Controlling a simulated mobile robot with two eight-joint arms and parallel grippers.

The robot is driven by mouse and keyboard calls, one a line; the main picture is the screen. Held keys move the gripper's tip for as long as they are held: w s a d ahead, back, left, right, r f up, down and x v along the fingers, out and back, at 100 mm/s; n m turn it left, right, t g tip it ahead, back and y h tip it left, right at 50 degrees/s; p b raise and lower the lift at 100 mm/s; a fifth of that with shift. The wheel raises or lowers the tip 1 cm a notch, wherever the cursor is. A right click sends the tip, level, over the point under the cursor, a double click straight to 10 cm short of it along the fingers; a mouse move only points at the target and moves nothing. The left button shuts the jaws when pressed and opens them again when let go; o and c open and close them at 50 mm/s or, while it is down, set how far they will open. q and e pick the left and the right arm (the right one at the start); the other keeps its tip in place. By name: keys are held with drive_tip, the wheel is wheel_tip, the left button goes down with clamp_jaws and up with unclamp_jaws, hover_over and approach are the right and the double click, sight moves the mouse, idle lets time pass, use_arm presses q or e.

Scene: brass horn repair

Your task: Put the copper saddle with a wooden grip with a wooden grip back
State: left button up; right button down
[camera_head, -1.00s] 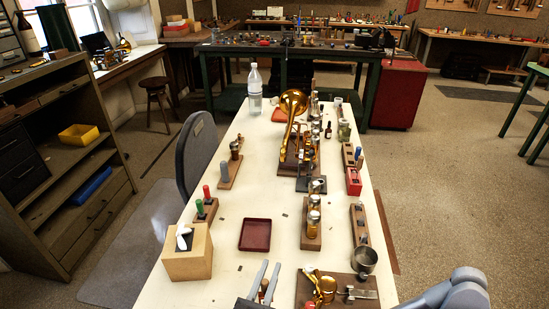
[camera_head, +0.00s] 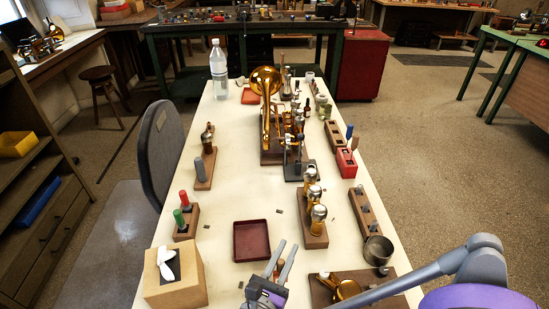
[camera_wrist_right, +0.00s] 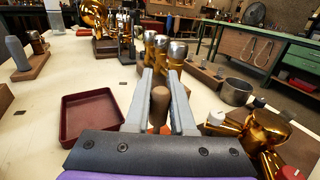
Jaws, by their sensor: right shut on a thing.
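My right gripper (camera_head: 285,248) is over the front part of the white table. In the right wrist view, the right gripper (camera_wrist_right: 161,78) is shut on an upright wooden grip (camera_wrist_right: 160,105), rounded on top. A bit of orange-copper shows below it, so this looks like the copper saddle; most of its lower part is hidden by my gripper. My left gripper is not in view. A long wooden block with dark slots (camera_head: 368,212) stands at the table's right edge; another slotted wooden block (camera_head: 334,136) stands farther back.
A dark red tray (camera_head: 252,240) lies just beyond my gripper. A cardboard box (camera_head: 176,287) stands front left. Brass-and-silver jars (camera_head: 313,213), a metal cup (camera_head: 378,250) and a board with brass parts (camera_head: 322,293) are to the right. A brass horn (camera_head: 266,110) stands behind.

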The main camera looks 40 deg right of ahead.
drive_tip(key=w+d+f+b, duration=0.1)
drive_tip(key=w+d, duration=0.7)
drive_tip(key=w, duration=0.1)
drive_tip(key=w+d+f+b, duration=0.1)
drive_tip(key=w+d, duration=0.7)
drive_tip(key=w, duration=0.2)
drive_tip(key=w+d+f+b, duration=0.1)
drive_tip(key=w+d+b, duration=0.1)
drive_tip(key=w+d, duration=0.6)
drive_tip(key=shift+w+d+f, duration=0.1)
drive_tip(key=shift+w+f, duration=0.05)
drive_tip(key=shift+w, duration=0.35)
drive_tip(key=shift+w+d+f, duration=0.1)
drive_tip(key=shift+w, duration=0.4)
drive_tip(key=shift+f, duration=0.2)
drive_tip(key=c, duration=0.8)
unclamp_jaws()
drive_tip(key=shift+o, duration=0.2)
